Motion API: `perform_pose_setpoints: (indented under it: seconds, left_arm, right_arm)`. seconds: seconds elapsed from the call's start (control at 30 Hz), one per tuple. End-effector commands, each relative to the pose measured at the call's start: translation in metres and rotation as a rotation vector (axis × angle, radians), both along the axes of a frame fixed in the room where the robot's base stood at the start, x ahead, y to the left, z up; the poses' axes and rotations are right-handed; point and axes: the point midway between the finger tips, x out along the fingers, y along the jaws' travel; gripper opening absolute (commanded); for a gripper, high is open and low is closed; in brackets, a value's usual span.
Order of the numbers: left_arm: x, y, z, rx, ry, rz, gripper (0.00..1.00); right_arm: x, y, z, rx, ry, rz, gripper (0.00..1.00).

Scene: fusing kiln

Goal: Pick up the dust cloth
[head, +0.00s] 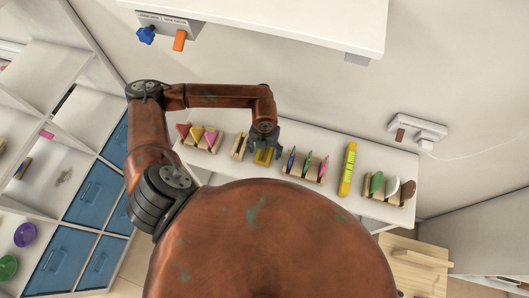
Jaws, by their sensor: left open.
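A small yellow thing (262,158), which looks like the dust cloth, is on the narrow white shelf (222,169) against the wall. My left gripper (265,149) points down right over it, with its fingers open and close to the yellow thing. The gripper hides part of it, and I cannot tell whether the fingers touch it. My right gripper is not in view.
Left of the yellow thing stand a small wooden rack (238,147) and a rack of coloured triangles (201,137). To its right are a rack of coloured pointed pieces (304,168), a yellow bar (348,169) and a rack of rounded pieces (387,188). A white cabinet (290,22) overhangs behind.

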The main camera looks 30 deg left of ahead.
Motion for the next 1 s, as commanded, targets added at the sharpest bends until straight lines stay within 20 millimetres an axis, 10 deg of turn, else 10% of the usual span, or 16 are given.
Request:
perform_pose_setpoints:
  seconds: [1.0]
  left_arm:
    - [0.0, 0.0008, 0.0011, 0.0, -0.001, 0.001, 0.31]
  right_arm:
    - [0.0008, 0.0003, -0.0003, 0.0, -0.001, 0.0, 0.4]
